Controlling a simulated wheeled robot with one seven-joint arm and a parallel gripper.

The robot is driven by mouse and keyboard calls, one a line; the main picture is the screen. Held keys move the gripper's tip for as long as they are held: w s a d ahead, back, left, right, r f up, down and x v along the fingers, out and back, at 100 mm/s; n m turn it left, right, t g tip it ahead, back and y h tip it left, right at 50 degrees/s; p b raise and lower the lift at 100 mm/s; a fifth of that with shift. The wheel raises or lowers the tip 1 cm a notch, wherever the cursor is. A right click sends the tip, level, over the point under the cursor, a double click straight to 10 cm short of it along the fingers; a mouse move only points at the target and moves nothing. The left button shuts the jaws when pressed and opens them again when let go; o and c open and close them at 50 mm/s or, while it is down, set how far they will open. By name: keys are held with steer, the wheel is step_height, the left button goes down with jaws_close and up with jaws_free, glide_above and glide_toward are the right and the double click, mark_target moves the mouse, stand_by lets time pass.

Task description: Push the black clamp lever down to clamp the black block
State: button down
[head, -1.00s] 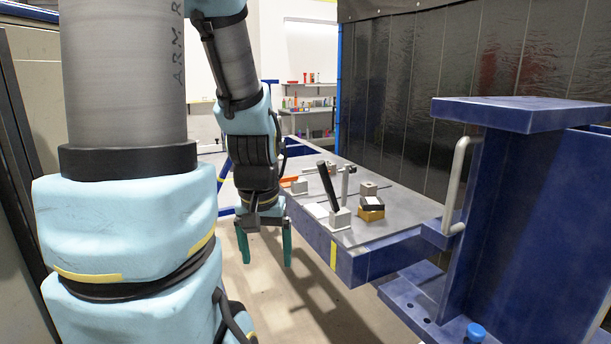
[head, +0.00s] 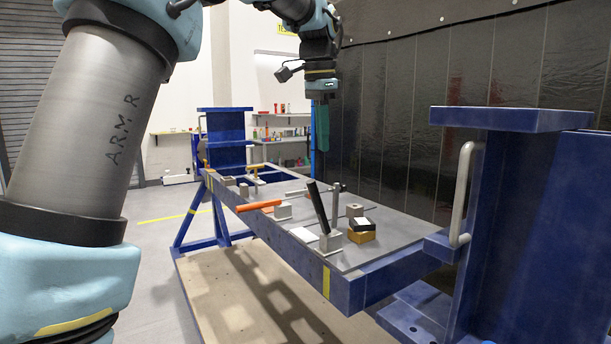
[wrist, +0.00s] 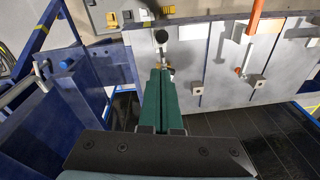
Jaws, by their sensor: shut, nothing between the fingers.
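The black clamp lever (head: 318,207) stands up, tilted slightly left, from a grey clamp base (head: 331,241) near the front edge of the blue-framed table. The black block (head: 362,223), with a pale top patch, sits on a yellow-orange block (head: 361,237) just right of the clamp. It also shows near the top of the wrist view (wrist: 146,15). My gripper (head: 321,150) points down above the table, higher than the lever's top and apart from it. In the wrist view its green fingers (wrist: 161,72) are together and empty.
A grey post (head: 336,200) stands behind the lever. An orange handle (head: 258,205) lies to the left on the table, with several small grey blocks. A blue column with a pale handle (head: 463,195) rises at the right. A dark curtain (head: 420,110) hangs behind the table.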

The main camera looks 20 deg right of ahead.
steer(key=p, duration=0.2)
glide_above(319, 206)
steer(key=d, duration=0.2)
steer(key=f, duration=0.9)
steer(key=shift+w+a+f, duration=0.2)
steer(key=shift+w+f, duration=0.2)
steer(key=shift+f+b, duration=0.1)
steer(key=shift+b, duration=0.25)
